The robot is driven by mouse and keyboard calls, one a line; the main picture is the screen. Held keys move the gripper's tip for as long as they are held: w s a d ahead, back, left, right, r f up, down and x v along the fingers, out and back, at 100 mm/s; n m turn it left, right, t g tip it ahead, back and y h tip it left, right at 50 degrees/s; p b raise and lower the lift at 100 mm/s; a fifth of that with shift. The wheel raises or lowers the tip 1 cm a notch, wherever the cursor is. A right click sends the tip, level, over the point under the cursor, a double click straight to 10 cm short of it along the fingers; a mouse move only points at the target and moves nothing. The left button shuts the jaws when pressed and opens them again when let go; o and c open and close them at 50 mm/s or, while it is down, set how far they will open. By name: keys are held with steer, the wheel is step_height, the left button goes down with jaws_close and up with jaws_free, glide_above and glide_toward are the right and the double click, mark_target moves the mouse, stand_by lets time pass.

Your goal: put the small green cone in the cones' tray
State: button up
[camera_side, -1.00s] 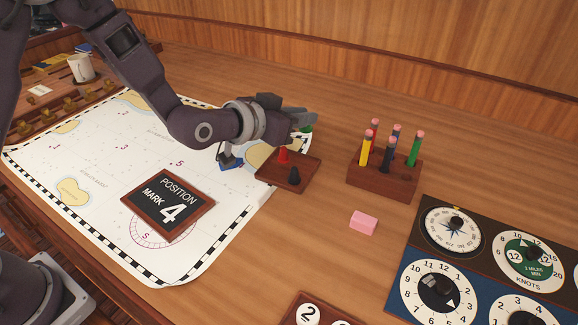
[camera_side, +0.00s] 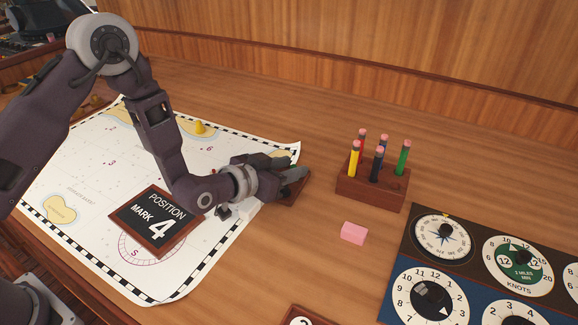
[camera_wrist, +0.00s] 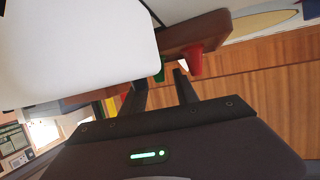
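The cones' tray (camera_side: 300,187) is a small brown wooden tray at the chart's right edge in the side view, mostly hidden by my gripper (camera_side: 291,174). In the wrist view the tray (camera_wrist: 195,32) shows at the top, tilted, with a red cone (camera_wrist: 193,62) at it. The small green cone (camera_wrist: 159,74) shows between my fingertips, close to the tray, partly hidden. My fingers (camera_wrist: 160,82) stand apart, and a gap shows between the green cone and the right finger. Whether the cone touches the tray's floor is hidden.
A pencil block (camera_side: 370,190) holds several pencils right of the tray. A pink eraser (camera_side: 354,233) lies in front of it. A framed "Position Mark 4" plaque (camera_side: 155,222) lies on the chart (camera_side: 85,170). Dial panels fill the lower right.

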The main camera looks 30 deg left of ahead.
steer(key=shift+s+r, duration=0.15)
steer(key=shift+r, duration=0.05)
steer(key=v, duration=0.7)
steer(key=shift+s, duration=0.1)
steer(key=shift+r, duration=0.1)
steer(key=s+a+r+n+g+y, duration=0.1)
steer(key=s+a+r+g, duration=0.1)
steer(key=s+a+r, duration=0.3)
steer(key=s+a+r+g+y, duration=0.1)
steer(key=s+a+r+g, duration=0.1)
steer(key=s+r, duration=0.35)
steer(key=s+a+r+n+g, duration=0.1)
steer(key=s+a+r+g, duration=0.1)
steer(key=s, duration=0.7)
steer(key=s+a+r+g+y, duration=0.1)
steer(key=s+a+r+g, duration=0.1)
steer(key=s, duration=0.8)
steer(key=shift+s+a+n, duration=0.25)
steer(key=shift+a+n, duration=0.15)
steer(key=shift+a, duration=0.25)
